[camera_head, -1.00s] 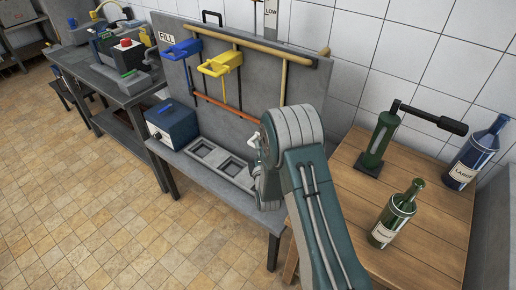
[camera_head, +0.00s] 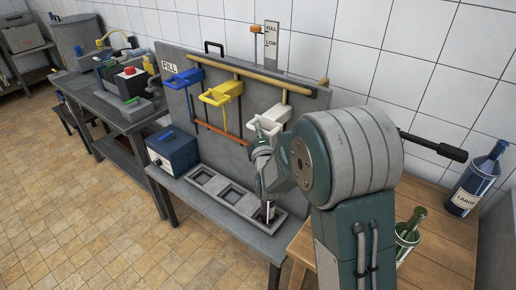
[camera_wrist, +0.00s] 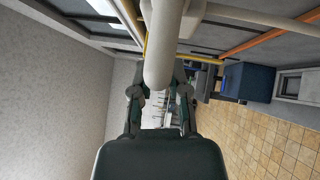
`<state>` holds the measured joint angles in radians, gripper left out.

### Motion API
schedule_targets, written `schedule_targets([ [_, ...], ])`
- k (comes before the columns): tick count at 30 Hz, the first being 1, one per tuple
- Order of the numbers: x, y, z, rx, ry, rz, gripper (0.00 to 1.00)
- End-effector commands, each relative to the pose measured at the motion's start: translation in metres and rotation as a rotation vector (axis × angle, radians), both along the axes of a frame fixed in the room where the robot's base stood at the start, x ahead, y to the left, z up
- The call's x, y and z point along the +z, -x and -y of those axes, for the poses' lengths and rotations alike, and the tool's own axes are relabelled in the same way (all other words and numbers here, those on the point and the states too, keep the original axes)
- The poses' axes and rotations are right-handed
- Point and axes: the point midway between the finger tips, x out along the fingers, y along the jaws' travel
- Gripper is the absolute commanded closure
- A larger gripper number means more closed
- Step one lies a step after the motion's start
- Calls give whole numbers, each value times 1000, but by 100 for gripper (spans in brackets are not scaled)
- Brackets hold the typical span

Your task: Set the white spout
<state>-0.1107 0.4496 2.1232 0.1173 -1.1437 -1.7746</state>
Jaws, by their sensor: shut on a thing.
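The white spout (camera_head: 270,121) is on the upright grey fill panel (camera_head: 234,105), at the right end of the row of spouts. My gripper (camera_head: 261,146) is at its lower front, partly hidden by my own wrist. In the wrist view, a white rounded bar of the spout (camera_wrist: 160,45) comes down between the two fingers of my gripper (camera_wrist: 160,78). The fingers are shut on it. The spout's exact angle is hard to tell.
A yellow spout (camera_head: 221,94) and a blue spout (camera_head: 184,77) hang to the left. A recessed tray (camera_head: 230,205) lies below, beside a blue box (camera_head: 173,149). A wooden table (camera_head: 440,232) at right holds a green bottle (camera_head: 408,235) and a blue bottle (camera_head: 477,180).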

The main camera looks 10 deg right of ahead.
Motion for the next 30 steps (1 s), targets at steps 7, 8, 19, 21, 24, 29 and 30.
schedule_targets([
  [7, 30, -1, 0, 0, -1, 5, 100],
  [8, 32, -1, 0, 0, -1, 5, 100],
  [19, 36, -1, 0, 0, 0, 6, 100],
  [21, 36, -2, 0, 0, -1, 7, 70],
  [24, 36, -1, 0, 0, -1, 7, 43],
  [29, 35, -1, 0, 0, 0, 4, 43],
  [30, 34, -1, 0, -1, 0, 3, 43],
])
